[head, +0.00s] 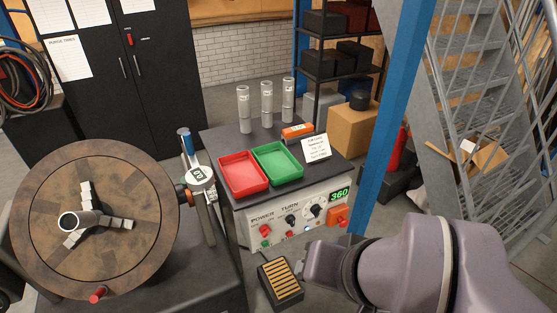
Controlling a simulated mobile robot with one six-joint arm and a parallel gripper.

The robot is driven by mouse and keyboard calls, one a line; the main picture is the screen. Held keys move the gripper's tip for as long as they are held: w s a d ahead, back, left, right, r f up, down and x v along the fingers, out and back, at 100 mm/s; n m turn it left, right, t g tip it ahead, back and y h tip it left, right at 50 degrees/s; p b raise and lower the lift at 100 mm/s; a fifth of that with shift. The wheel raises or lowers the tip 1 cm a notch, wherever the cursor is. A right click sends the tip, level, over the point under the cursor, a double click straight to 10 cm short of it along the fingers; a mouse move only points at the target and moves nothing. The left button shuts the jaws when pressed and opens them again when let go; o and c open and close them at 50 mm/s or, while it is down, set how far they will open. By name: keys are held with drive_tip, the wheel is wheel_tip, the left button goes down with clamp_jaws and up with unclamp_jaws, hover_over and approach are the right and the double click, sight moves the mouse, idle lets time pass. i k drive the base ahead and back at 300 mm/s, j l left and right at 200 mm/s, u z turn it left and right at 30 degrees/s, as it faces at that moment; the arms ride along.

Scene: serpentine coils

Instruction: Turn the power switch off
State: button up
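The control panel (290,221) is the pale front of a dark-topped cabinet in the middle of the head view. Under its POWER label sits a red switch (265,230), with a small green part (266,243) below it. Which way the switch is set is too small to tell. My arm comes in from the lower right. Its end, my gripper (322,263), is in front of and below the panel's right part, to the right of the power switch and apart from it. The fingers cannot be made out.
The panel also has TURN knobs, a green display (340,194) reading 360 and an orange part (337,215). Red (243,190) and green (278,178) trays and several metal cylinders stand on top. A round rotary table (130,225) is at left, a blue post (393,130) at right.

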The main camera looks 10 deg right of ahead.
sight(265, 230)
drive_tip(key=i+j+u, duration=0.15)
drive_tip(key=j, duration=0.25)
drive_tip(key=i+j+u, duration=0.15)
drive_tip(key=j, duration=0.25)
drive_tip(key=i+j+u, duration=0.15)
drive_tip(key=j, duration=0.25)
drive_tip(key=k, duration=0.05)
